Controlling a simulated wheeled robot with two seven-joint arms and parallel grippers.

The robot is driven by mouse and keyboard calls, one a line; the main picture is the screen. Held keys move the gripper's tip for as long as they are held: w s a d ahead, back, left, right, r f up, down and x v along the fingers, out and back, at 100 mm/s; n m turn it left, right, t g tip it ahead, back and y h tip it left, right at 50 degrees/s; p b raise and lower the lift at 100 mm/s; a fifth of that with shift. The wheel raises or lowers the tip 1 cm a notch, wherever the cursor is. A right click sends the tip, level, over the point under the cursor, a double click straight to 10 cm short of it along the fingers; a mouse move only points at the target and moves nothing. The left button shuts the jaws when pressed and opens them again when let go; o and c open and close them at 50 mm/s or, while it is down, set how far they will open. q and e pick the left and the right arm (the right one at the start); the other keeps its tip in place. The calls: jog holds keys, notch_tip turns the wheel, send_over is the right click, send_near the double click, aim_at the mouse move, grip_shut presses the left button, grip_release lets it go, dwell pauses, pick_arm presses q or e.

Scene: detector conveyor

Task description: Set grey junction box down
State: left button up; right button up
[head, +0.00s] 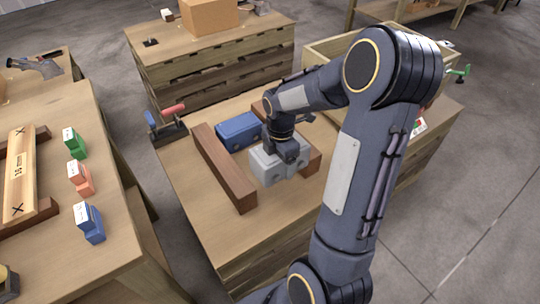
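The grey junction box (265,169) is in the middle of the head view, between wooden beams on the middle table (250,240). My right gripper (288,153) reaches down onto it from above. One dark finger lies against its near face; the far finger is hidden behind the box and wrist. The gripper looks shut on the box. The box is level and at or just above the tabletop; I cannot tell whether its underside touches. My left gripper is not in view.
A blue box (238,130) lies close behind the grey one. A long brown beam (223,168) runs along its left; another brown block (312,162) is at its right. The table's front part is clear.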

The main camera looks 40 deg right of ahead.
aim_at(250, 160)
jog(key=s+r, duration=0.3)
jog(key=s, duration=0.3)
jog(key=shift+a+p, duration=0.3)
jog(key=shift+p, duration=0.1)
jog(key=w+a+m, duration=0.2)
jog(key=w+m, duration=0.1)
jog(key=w+a+m, duration=0.2)
jog(key=a, duration=0.1)
jog(key=w+a+m, duration=0.2)
jog(key=w+m, duration=0.1)
jog(key=shift+w+a+r+m, duration=0.15)
jog(key=shift+w+r+m, duration=0.1)
jog(key=shift+w+m, duration=0.1)
jog(key=w+a+m, duration=0.6)
jog(key=a+m, duration=0.2)
jog(key=a, duration=0.2)
notch_tip(250, 160, up, 9)
jog(key=s+p, duration=0.2)
jog(key=p, duration=1.5)
jog(key=shift+d, duration=0.15)
